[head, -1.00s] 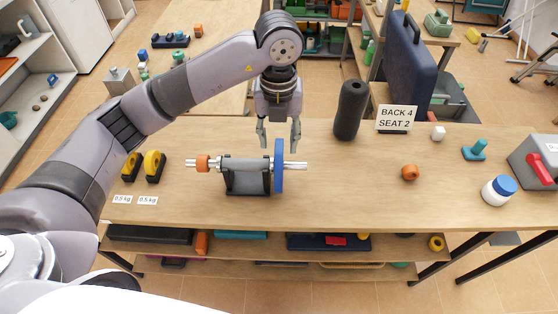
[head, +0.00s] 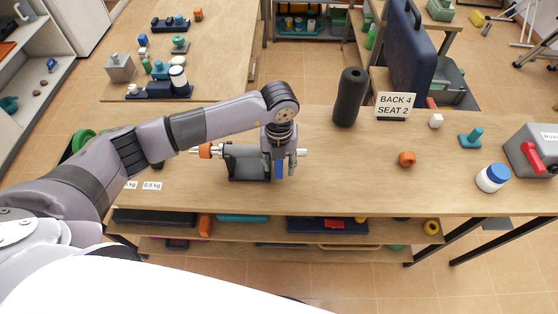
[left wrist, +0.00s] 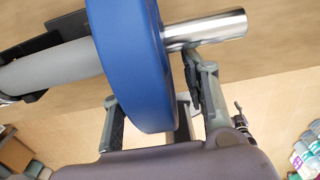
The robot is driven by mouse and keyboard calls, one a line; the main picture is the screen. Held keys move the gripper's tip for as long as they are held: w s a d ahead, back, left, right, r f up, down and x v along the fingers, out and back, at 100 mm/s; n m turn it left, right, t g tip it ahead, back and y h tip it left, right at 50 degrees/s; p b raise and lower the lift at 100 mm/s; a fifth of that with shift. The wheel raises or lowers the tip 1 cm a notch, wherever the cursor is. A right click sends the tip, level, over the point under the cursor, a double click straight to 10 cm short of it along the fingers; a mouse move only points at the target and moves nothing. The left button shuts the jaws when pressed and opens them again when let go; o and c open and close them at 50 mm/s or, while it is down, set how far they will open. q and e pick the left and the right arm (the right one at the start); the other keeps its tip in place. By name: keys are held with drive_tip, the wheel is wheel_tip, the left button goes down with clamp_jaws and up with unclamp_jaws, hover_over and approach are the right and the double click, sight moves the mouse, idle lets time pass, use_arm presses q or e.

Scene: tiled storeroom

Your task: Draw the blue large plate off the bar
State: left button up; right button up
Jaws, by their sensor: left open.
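The blue large plate (head: 279,171) hangs upright on the bar, right of the dark stand (head: 248,166); in the left wrist view the plate (left wrist: 130,55) fills the upper middle. The bar's bare silver end (head: 302,152) sticks out right of it and also shows in the left wrist view (left wrist: 215,28). An orange collar (head: 206,151) is on the bar's left end. My left gripper (head: 281,168) points down over the plate, open, one finger on each side of its rim. The wrist partly hides the plate in the head view. My right gripper is out of view.
A black cylinder (head: 349,97) and a sign reading "BACK 4 SEAT 2" (head: 395,106) stand behind, to the right. An orange nut-like piece (head: 407,159), a white jar with blue lid (head: 492,178) and a grey box with red lever (head: 532,149) are further right. The table between is clear.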

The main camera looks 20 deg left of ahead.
use_arm(q)
drive_tip(key=shift+c, duration=0.4)
clamp_jaws()
idle(0.6)
drive_tip(key=shift+w+r, duration=0.15)
drive_tip(key=shift+r, duration=0.1)
drive_tip(key=shift+d, duration=0.15)
